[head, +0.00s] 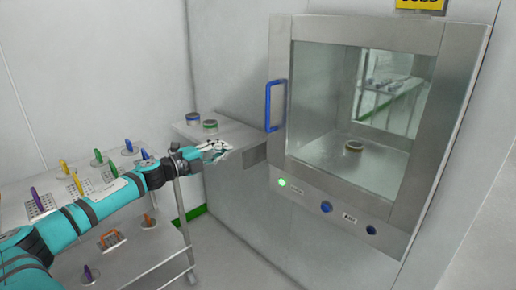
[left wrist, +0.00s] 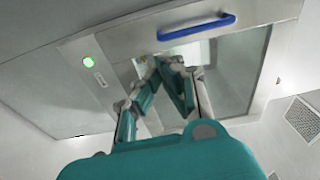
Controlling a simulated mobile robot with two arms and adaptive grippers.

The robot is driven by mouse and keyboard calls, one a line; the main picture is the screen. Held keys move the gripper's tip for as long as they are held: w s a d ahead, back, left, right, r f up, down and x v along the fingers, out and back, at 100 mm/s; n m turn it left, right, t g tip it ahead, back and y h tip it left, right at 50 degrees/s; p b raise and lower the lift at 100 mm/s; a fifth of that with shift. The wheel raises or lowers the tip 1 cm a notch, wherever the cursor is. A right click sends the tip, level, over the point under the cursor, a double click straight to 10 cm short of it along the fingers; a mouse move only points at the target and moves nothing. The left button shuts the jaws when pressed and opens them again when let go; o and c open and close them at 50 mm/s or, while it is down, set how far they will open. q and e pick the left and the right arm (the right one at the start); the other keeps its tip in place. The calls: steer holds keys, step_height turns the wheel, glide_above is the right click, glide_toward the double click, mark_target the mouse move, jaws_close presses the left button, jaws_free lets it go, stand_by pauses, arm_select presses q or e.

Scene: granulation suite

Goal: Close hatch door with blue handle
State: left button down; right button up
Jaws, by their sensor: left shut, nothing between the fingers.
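The hatch door (head: 432,109) is a metal frame around a glass pane in the wall, and it looks flush with its surround. I cannot tell whether it is latched. Its blue handle (head: 268,106) stands upright on the left edge; it also shows at the top of the left wrist view (left wrist: 197,28). My left gripper (head: 222,147) is shut and empty, left of and below the handle, apart from it. In the left wrist view its fingers (left wrist: 170,62) meet in front of the door. My right gripper is not in view.
A metal ledge (head: 244,137) with two small round containers (head: 194,118) lies beside the gripper. A cart (head: 100,215) with colored-handled items stands left. A small round container (head: 354,146) sits behind the glass. A green light (head: 282,183) glows below the door. Floor ahead is clear.

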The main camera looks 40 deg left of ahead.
arm_select(q)
steer(key=s+d+b, duration=0.1)
steer(key=s+d, duration=0.1)
steer(key=d, duration=0.3)
steer(key=w+p, duration=0.3)
steer(key=w, duration=1)
steer(key=shift+w+r+m+h, duration=0.25)
steer(key=shift+r+m+h, duration=0.05)
steer(key=shift+m, duration=0.1)
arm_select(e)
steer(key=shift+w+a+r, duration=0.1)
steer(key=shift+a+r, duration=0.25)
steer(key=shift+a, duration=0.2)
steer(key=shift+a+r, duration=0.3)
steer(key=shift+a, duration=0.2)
